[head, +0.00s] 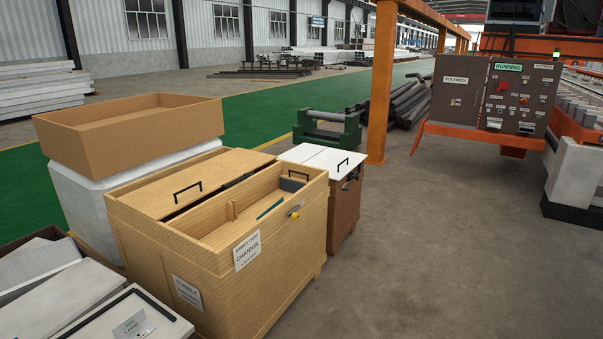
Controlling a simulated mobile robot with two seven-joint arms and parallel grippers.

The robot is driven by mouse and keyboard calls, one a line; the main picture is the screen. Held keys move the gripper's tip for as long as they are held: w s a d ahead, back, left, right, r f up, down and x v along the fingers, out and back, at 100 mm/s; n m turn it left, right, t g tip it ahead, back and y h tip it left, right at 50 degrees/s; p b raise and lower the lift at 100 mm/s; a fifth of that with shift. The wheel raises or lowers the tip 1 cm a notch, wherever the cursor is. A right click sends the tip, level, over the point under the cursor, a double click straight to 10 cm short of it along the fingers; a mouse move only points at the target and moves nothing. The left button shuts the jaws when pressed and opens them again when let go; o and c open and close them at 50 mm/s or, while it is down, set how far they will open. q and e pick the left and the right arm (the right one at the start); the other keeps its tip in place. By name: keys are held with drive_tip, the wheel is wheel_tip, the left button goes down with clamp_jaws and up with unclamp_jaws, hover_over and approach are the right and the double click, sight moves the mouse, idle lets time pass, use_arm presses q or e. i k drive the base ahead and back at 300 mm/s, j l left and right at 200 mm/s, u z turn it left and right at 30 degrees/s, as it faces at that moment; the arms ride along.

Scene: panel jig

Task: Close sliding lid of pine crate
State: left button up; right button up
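The pine crate (190,262) stands at the left centre of the head view, a light wooden box with white labels on its sides. Its wooden sliding lid (178,187) with a black handle (187,189) covers the far left part of the top. The near right part of the top is open, showing an inner divider and a few dark pieces inside. Neither of my grippers is in view.
A brown crate with a white lid (322,157) stands right behind the pine crate. An open cardboard-coloured box (132,134) sits on a white block behind left. Bins with pale panels (66,300) are at front left. The floor (420,260) to the right is clear.

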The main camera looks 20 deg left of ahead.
sight(156, 201)
drive_tip(key=i+l+u, duration=0.1)
drive_tip(key=i, duration=1.25)
drive_tip(key=i+l+u, duration=0.15)
drive_tip(key=i+u, duration=0.25)
drive_tip(key=i+l+u, duration=0.4)
drive_tip(key=i, duration=0.2)
drive_tip(key=i+u, duration=0.2)
drive_tip(key=i, duration=0.55)
